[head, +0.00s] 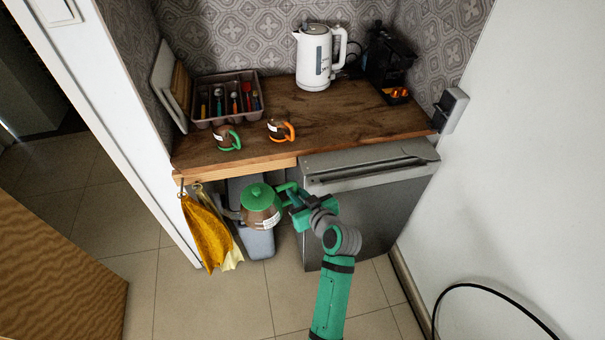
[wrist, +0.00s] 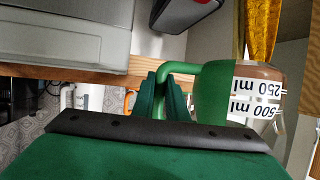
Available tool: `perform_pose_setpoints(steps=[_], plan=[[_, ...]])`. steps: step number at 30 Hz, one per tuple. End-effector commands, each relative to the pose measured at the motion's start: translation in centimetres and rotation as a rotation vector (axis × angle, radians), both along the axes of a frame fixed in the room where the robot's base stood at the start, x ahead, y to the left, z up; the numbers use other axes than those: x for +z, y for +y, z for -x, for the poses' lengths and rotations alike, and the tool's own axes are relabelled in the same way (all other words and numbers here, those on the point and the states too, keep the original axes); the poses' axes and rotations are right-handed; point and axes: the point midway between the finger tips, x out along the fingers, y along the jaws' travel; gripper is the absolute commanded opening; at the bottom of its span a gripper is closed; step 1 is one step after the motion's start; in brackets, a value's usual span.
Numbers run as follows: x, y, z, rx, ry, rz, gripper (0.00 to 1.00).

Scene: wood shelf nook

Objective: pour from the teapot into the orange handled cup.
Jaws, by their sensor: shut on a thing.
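The teapot (head: 260,209) has a green lid, a brown see-through body and a green handle. My gripper (head: 292,198) is shut on its handle and holds it in the air in front of the counter's front edge, roughly upright. In the wrist view my fingers (wrist: 167,98) close on the green handle of the teapot (wrist: 250,105), whose volume marks show. The orange handled cup (head: 276,129) stands on the counter behind the teapot, apart from it. In the wrist view only a bit of its orange handle (wrist: 130,101) shows beside my fingers.
A green handled cup (head: 226,138) stands left of the orange one. A cutlery tray (head: 203,121), a white kettle (head: 314,58) and a black coffee machine (head: 388,60) stand farther back. Yellow cloths (head: 206,232) hang at the counter's left front. The counter's middle right is clear.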

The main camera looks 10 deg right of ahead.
Motion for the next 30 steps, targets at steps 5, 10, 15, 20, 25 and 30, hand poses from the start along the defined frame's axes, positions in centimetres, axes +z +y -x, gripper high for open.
perform_pose_setpoints(steps=[5, 10, 15, 20, 25, 30], plan=[[-3.5, 1.6, 2.0, -0.042, 0.001, -0.002, 0.0], [-7.0, 3.3, 3.9, -0.086, 0.003, -0.003, 0.0], [-11.1, 5.2, 6.1, -0.136, 0.004, -0.002, 0.0], [-15.2, 7.2, 8.2, -0.185, 0.003, -0.002, 0.0], [-18.7, 8.9, 10.0, -0.231, -0.001, -0.002, 0.0], [-21.2, 10.1, 11.4, -0.263, -0.002, -0.003, 0.0]])
